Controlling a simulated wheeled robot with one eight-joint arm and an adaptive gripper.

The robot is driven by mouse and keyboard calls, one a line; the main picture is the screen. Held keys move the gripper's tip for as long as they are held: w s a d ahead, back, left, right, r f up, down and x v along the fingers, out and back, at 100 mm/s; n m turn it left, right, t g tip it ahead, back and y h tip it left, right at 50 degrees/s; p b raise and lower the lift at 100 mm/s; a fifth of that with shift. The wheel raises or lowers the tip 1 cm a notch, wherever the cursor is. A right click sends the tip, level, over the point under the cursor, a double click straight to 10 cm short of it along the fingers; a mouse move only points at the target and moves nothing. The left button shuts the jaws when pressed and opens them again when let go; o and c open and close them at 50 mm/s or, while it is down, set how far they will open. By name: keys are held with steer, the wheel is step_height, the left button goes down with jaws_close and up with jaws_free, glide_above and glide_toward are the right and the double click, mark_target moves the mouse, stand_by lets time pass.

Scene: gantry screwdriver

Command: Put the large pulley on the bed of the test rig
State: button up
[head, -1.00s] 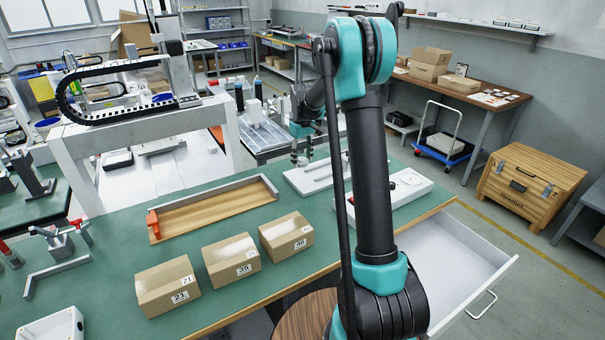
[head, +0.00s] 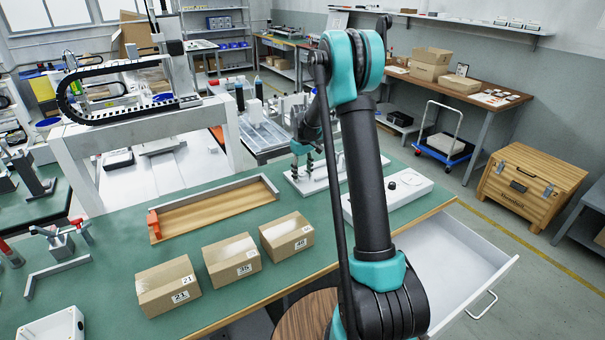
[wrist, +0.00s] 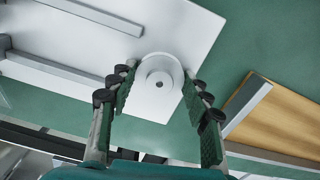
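The large pulley (wrist: 160,82) is a white round disc with a stepped hub in the wrist view. My gripper (wrist: 160,75) has a finger on each side of it, with the pads against its rim. In the head view my gripper (head: 302,172) is over the left end of the test rig's white bed (head: 322,183); the pulley cannot be made out there. The bed (wrist: 75,45) carries grey rails in the wrist view, and the pulley overlaps its end. I cannot tell whether the pulley touches the bed.
A wooden-bottomed tray (head: 215,208) and three cardboard boxes (head: 232,261) stand left of the rig on the green bench. A white unit with a round part (head: 408,183) lies to the right. An open drawer (head: 455,250) juts out at the front right.

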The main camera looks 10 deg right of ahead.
mark_target(302, 174)
steer(key=o, duration=0.4)
step_height(302, 174, up, 12)
steer(key=s+d+f+m+t, duration=0.1)
steer(key=s+f+m, duration=0.1)
steer(key=s, duration=1)
steer(key=s+d+f+m+t, duration=0.1)
steer(key=s+d+f+m, duration=0.1)
steer(key=s, duration=1.1)
steer(key=s+d+f+m+t, duration=0.1)
steer(key=s+f, duration=0.3)
steer(key=s, duration=0.8)
steer(key=shift+s+d+f+m+t, duration=0.15)
steer(key=shift+s+d+m+t, duration=0.2)
steer(key=shift+m+t, duration=0.25)
